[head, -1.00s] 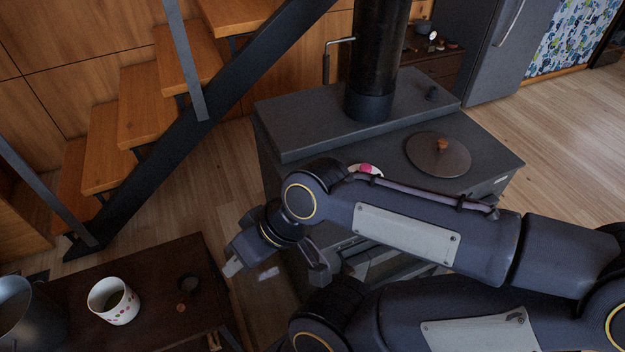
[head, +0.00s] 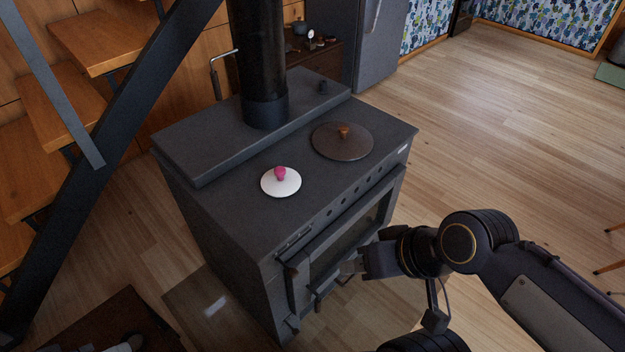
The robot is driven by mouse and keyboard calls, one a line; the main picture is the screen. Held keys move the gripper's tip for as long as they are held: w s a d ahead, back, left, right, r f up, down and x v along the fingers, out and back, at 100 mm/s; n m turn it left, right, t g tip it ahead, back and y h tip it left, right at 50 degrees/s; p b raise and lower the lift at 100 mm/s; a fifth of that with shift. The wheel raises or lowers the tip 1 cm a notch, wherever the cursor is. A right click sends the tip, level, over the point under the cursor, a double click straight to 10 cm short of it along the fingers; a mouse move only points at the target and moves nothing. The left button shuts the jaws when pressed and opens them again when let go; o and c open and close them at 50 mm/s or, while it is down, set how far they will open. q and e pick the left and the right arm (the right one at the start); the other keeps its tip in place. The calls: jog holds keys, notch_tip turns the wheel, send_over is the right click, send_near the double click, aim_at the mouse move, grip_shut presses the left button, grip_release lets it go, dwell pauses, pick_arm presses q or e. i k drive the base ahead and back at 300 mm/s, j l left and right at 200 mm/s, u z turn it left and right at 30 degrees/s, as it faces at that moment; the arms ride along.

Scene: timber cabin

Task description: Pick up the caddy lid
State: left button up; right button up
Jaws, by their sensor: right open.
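Two round lids lie on the dark stove top (head: 235,215). A small white lid with a pink knob (head: 283,183) is near the front left, and a larger dark lid with a wooden knob (head: 343,142) is farther right. I cannot tell for sure which is the caddy lid; the white one looks the likelier. My right gripper (head: 350,270) is open and empty in front of the stove door, lower than the stove top and apart from both lids. My left gripper is not in view.
A black flue pipe (head: 260,65) rises from the raised back of the stove. Door handles and a rail stick out on the stove front (head: 318,285). A dark table (head: 110,320) is at lower left, and stairs stand at left.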

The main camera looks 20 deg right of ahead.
aim_at(280, 181)
jog(key=z, duration=0.55)
jog(key=l+u, duration=0.1)
jog(key=u, duration=1.1)
jog(key=l+u, duration=0.75)
jog(key=l, duration=0.2)
jog(key=k+l+u, duration=0.1)
jog(key=l+u, duration=0.25)
jog(key=l, duration=0.15)
